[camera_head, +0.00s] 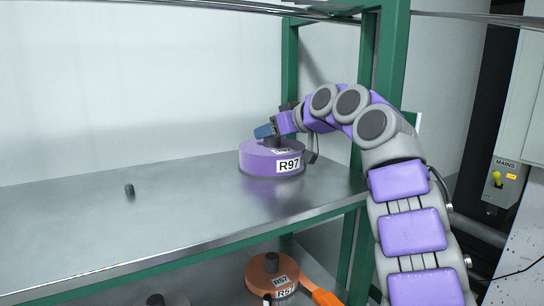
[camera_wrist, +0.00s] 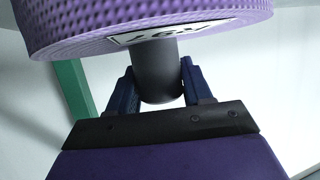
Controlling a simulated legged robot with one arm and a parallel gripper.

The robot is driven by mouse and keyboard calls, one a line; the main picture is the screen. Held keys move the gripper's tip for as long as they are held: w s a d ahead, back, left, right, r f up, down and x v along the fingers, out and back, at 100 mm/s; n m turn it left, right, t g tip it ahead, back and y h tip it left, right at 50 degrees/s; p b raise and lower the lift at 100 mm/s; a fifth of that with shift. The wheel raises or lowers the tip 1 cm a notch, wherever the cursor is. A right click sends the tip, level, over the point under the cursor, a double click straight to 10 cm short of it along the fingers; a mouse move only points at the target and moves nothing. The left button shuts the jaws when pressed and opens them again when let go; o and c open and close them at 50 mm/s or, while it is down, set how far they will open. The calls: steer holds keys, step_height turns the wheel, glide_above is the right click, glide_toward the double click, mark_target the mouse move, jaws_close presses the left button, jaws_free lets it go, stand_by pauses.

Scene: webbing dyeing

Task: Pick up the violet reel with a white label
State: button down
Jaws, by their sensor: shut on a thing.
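The violet reel (camera_head: 258,160) with a white label (camera_head: 289,164) reading R97 sits on the metal shelf, near its right end. In the wrist view the violet reel (camera_wrist: 160,25) fills the top, with part of its label showing. Its dark hub knob (camera_wrist: 157,70) stands between the two blue fingers of my gripper (camera_wrist: 160,88). The gripper is shut on this knob. In the head view my gripper (camera_head: 268,133) is at the top of the reel and partly hides the knob. I cannot tell whether the reel touches the shelf.
The metal shelf (camera_head: 180,215) is mostly clear, with a small dark cylinder (camera_head: 129,190) at left. An orange reel (camera_head: 270,275) labelled R57 is on the level below. Green posts (camera_head: 391,50) stand behind my arm. A MAINS switch box (camera_head: 503,182) is at right.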

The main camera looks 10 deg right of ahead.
steer(key=shift+a, duration=0.2)
steer(key=shift+d, duration=0.1)
steer(key=shift+d, duration=0.25)
steer(key=shift+d+r, duration=0.1)
steer(key=shift+r, duration=0.15)
